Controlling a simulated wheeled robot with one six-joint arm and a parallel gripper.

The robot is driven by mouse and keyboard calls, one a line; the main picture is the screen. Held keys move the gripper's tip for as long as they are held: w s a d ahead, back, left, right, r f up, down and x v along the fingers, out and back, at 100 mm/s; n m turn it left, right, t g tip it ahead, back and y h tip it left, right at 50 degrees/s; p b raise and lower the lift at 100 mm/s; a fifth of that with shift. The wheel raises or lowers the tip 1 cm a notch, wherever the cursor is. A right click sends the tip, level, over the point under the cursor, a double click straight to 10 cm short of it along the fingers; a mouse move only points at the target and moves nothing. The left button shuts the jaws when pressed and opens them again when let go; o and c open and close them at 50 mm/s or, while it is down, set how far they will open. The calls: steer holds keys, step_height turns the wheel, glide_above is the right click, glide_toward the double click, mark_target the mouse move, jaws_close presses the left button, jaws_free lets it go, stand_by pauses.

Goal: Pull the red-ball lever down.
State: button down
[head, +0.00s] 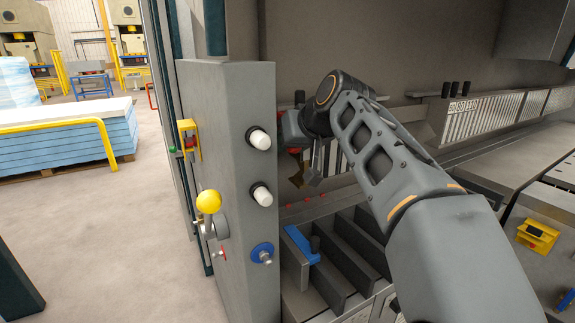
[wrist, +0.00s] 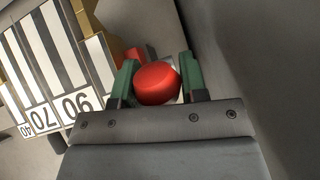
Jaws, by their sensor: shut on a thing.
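The red ball (wrist: 157,84) of the lever sits between the two green-padded fingers of my gripper (wrist: 158,78) in the wrist view. The fingers are shut on the ball, one on each side. The lever's rod is hidden behind the ball, so its tilt cannot be told. In the head view my wrist (head: 322,104) is just right of the grey control column (head: 228,85), by the machine's inner side. The fingers and the ball are not clear there.
The column carries a yellow-ball lever (head: 208,202), two white-capped knobs (head: 260,139) and a blue knob (head: 262,253). A numbered scale (wrist: 72,108) is close left of the fingers. Grey slots (head: 345,265) lie below my arm. Open floor (head: 90,240) is at left.

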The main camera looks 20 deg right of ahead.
step_height(320, 180, down, 7)
steer(key=w+t+y+b, duration=0.1)
steer(key=t+b, duration=0.3)
steer(key=b, duration=1.2)
steer(key=shift+w+a+f+n+t, duration=0.2)
steer(key=shift+w+n+t, duration=0.1)
steer(key=shift+w+t, duration=0.1)
steer(key=c, duration=0.7)
jaws_free()
steer(key=v, duration=1.3)
steer(key=shift+s+d, duration=0.3)
steer(key=shift+s, duration=0.05)
